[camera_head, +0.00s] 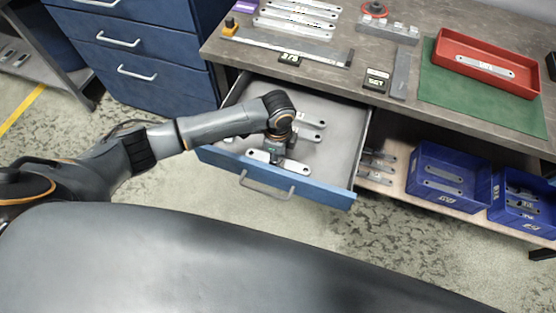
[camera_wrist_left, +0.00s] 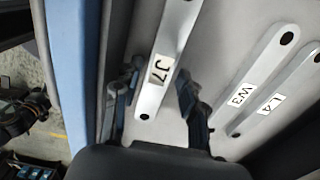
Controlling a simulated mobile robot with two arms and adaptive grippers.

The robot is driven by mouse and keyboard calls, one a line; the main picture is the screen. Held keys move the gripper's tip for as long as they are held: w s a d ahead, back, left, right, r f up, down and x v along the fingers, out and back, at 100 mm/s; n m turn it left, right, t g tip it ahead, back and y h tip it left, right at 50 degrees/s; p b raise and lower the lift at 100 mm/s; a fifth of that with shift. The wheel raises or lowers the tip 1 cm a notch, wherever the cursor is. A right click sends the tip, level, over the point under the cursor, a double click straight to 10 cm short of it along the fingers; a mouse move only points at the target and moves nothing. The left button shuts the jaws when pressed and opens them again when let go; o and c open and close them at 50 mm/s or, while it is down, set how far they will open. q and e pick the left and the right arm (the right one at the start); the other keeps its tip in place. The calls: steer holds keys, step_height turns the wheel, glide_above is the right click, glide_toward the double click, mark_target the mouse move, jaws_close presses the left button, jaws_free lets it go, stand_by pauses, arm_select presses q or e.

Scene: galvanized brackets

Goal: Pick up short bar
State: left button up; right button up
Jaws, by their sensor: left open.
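My left gripper (camera_head: 276,152) reaches down into the open drawer from above. In the left wrist view its two fingers (camera_wrist_left: 162,98) stand apart, one on each side of a flat grey bar labelled J7 (camera_wrist_left: 175,45). The fingers look clear of that bar. The J7 bar lies near the drawer's front and also shows in the head view (camera_head: 295,167), partly hidden by my gripper. Two more flat bars lie beside it, labelled W3 (camera_wrist_left: 250,80) and L4 (camera_wrist_left: 283,88). My right gripper is not in view.
The drawer (camera_head: 325,194) is pulled out below the workbench top (camera_head: 330,79). Its blue front wall is close to the gripper. A red tray (camera_head: 450,45) with a bar sits on a green mat (camera_head: 450,93). Blue bins (camera_head: 425,187) stand on the lower shelf.

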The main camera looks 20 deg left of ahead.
arm_select(q)
steer(key=shift+f, duration=0.55)
steer(key=shift+c, duration=0.4)
jaws_close()
steer(key=shift+r, duration=0.1)
